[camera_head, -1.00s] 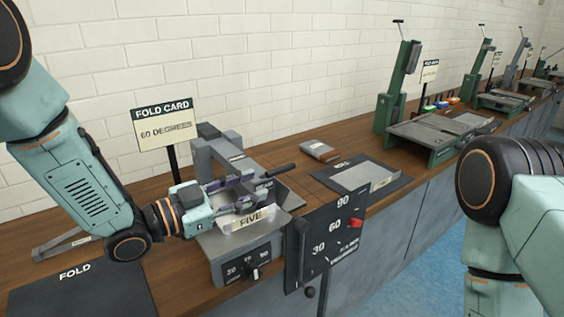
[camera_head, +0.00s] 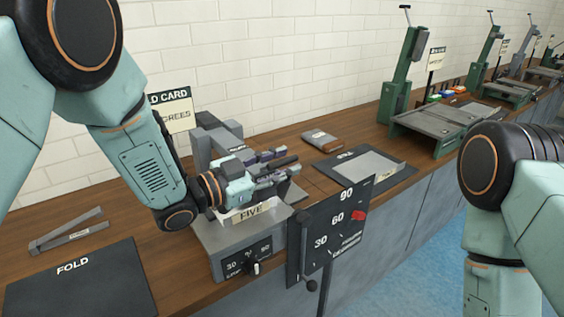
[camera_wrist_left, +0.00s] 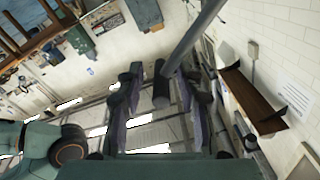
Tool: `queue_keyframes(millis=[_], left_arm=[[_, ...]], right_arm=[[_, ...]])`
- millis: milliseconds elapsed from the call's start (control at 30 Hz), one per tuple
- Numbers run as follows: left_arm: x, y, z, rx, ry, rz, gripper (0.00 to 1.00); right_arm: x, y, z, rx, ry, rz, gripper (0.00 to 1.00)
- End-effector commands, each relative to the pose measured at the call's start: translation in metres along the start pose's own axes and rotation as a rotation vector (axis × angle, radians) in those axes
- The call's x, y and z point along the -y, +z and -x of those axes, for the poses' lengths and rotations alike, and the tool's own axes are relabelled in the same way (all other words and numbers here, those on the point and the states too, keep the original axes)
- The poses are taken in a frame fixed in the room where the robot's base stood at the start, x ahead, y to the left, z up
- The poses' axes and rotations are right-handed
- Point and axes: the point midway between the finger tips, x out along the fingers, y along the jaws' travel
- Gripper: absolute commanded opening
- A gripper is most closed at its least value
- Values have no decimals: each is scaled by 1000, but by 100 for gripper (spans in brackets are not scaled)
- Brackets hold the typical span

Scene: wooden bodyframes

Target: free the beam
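A grey folding machine (camera_head: 214,237) stands on the bench, with a grey beam (camera_head: 218,137) across its top. A rod with a black grip (camera_head: 284,162) sticks out to the right from it. A sheet labelled FIVE (camera_head: 251,213) lies at the machine's front. My left gripper (camera_head: 276,163) is open, its fingers on either side of the black grip. The left wrist view shows the black end of the rod (camera_wrist_left: 161,92) between the spread fingers (camera_wrist_left: 154,95), with gaps beside it. My right arm is at the right edge; its gripper is out of view.
A dark panel marked 30, 60, 90 (camera_head: 327,242) with a red pointer (camera_head: 359,215) stands at the machine's right front. A FOLD mat (camera_head: 80,285) lies left and another dark mat (camera_head: 392,176) right. The fold card (camera_head: 174,112) is partly hidden by my arm.

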Motion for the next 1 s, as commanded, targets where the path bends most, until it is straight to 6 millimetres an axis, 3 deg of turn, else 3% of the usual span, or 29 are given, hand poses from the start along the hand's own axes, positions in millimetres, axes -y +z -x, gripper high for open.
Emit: queue_keyframes(millis=[333, 767, 1000], left_arm=[[2, 1, -6, 0, 0, 0, 36], [1, 2, -5, 2, 2, 2, 0], [0, 3, -5, 5, 4, 4, 0]], right_arm=[[0, 0, 0, 0, 0, 0, 53], [0, 0, 0, 0, 0, 0, 53], [0, 0, 0, 0, 0, 0, 53]])
